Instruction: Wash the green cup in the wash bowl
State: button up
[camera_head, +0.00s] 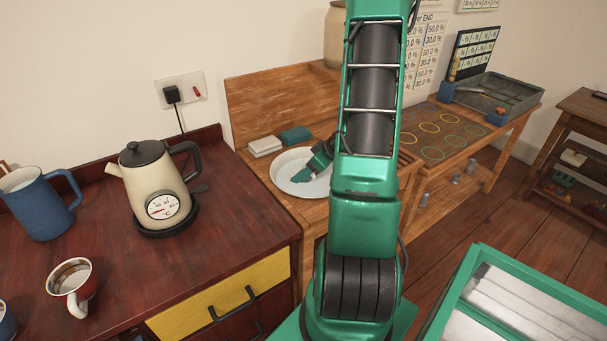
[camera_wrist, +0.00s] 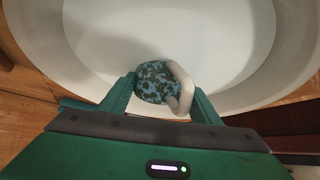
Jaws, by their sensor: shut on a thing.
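The white wash bowl (camera_head: 284,180) stands on the wooden counter, left of my arm in the head view. It fills most of the wrist view (camera_wrist: 110,35). My gripper (camera_head: 303,175) reaches down into the bowl; my arm hides the bowl's right part. In the wrist view my gripper (camera_wrist: 157,92) is shut on a small cup (camera_wrist: 153,82) with a mottled blue-green and dark surface and a pale handle (camera_wrist: 183,85). The cup is over or inside the bowl; I cannot tell whether it touches the bottom. The cup is not clearly seen in the head view.
Folded cloths, white (camera_head: 265,146) and teal (camera_head: 294,135), lie behind the bowl. A kettle (camera_head: 150,185), a blue jug (camera_head: 40,203) and a white-and-red mug (camera_head: 72,285) stand on the dark red counter at left. A green-rimmed tray (camera_head: 480,262) is at lower right.

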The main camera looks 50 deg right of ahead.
notch_tip(320, 180, up, 9)
jog(key=shift+r, duration=0.2)
dwell(0.6)
jog(key=shift+s, duration=0.15)
dwell(0.4)
